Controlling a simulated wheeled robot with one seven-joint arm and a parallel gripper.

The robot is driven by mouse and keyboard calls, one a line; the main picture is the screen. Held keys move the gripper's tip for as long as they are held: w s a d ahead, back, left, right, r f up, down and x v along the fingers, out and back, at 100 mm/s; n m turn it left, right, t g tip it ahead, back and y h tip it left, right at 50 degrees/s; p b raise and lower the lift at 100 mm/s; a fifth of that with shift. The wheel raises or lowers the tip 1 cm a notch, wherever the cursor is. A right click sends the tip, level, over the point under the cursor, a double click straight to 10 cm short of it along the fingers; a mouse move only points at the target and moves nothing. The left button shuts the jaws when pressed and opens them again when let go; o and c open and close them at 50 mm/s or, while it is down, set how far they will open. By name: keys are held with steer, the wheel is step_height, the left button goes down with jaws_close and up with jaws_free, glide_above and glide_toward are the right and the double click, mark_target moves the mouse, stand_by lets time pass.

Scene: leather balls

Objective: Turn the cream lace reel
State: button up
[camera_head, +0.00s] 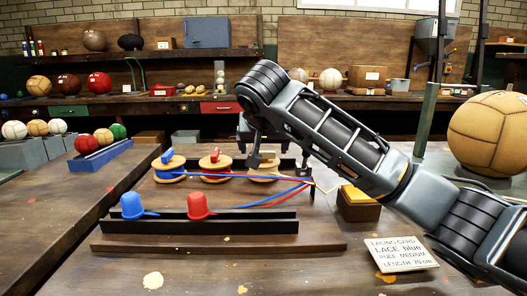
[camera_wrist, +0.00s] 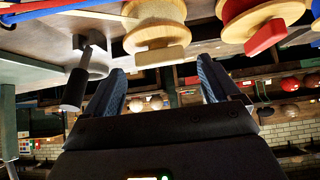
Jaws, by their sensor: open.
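The cream lace reel (camera_head: 266,175) is at the right end of a row of three wooden reels on the lacing board, partly hidden by my gripper in the head view. In the wrist view, which looks inverted, the cream reel (camera_wrist: 155,30) shows with its cream block-shaped knob (camera_wrist: 160,57). My gripper (camera_wrist: 162,80) is open, with its fingers on either side of the line to this knob. The knob appears beyond the fingertips, and nothing is held. My gripper (camera_head: 262,160) is over the cream reel in the head view; contact cannot be told.
The red reel (camera_head: 215,164) and blue reel (camera_head: 169,168) stand to the left. Blue and red laces (camera_head: 285,195) run across the board. A yellow-topped box (camera_head: 358,203) and card (camera_head: 402,253) are right.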

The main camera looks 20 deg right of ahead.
steer(key=shift+x, duration=1.1)
steer(key=c, duration=1.1)
